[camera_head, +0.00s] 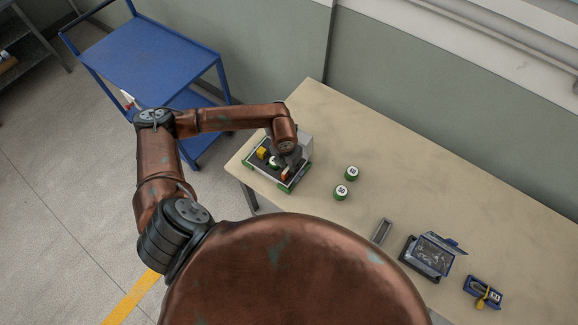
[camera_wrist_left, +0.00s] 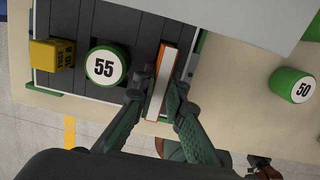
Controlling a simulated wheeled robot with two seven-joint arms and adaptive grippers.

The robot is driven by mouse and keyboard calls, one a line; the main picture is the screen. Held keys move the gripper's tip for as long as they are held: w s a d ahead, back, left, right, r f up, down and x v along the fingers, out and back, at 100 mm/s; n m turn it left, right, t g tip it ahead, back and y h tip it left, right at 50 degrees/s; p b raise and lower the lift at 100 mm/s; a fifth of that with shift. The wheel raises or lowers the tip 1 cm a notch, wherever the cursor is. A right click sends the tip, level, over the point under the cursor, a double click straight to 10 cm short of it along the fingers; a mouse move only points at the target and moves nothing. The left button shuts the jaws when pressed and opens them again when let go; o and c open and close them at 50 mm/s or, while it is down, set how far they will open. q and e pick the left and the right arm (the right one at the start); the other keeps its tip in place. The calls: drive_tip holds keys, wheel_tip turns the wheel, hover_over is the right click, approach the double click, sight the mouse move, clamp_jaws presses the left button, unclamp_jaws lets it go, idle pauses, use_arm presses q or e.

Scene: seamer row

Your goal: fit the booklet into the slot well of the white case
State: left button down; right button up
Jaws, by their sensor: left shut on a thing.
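The white case (camera_head: 266,175) with green corners stands open at the table's left end. Its dark interior holds a yellow fuse box (camera_wrist_left: 52,54) and a green-and-white cylinder marked 55 (camera_wrist_left: 106,66). The booklet (camera_wrist_left: 160,84), white with orange edges, stands on edge to the right of that cylinder, and it shows as a small orange patch in the head view (camera_head: 285,174). My left gripper (camera_wrist_left: 160,98) is shut on the booklet, one finger on each side. The booklet's lower edge is hidden, so I cannot tell whether it is inside the slot well. My right gripper is out of view.
Two green cylinders (camera_head: 352,172) (camera_head: 340,192) stand right of the case. Farther right are a narrow grey tray (camera_head: 382,231), an open dark case (camera_head: 428,256) and a blue bin (camera_head: 484,291). A blue cart (camera_head: 150,58) stands beyond the table. The table's back area is clear.

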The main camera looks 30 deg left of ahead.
use_arm(q)
drive_tip(key=shift+f, duration=0.2)
drive_tip(key=shift+f, duration=0.1)
drive_tip(key=c, duration=2)
unclamp_jaws()
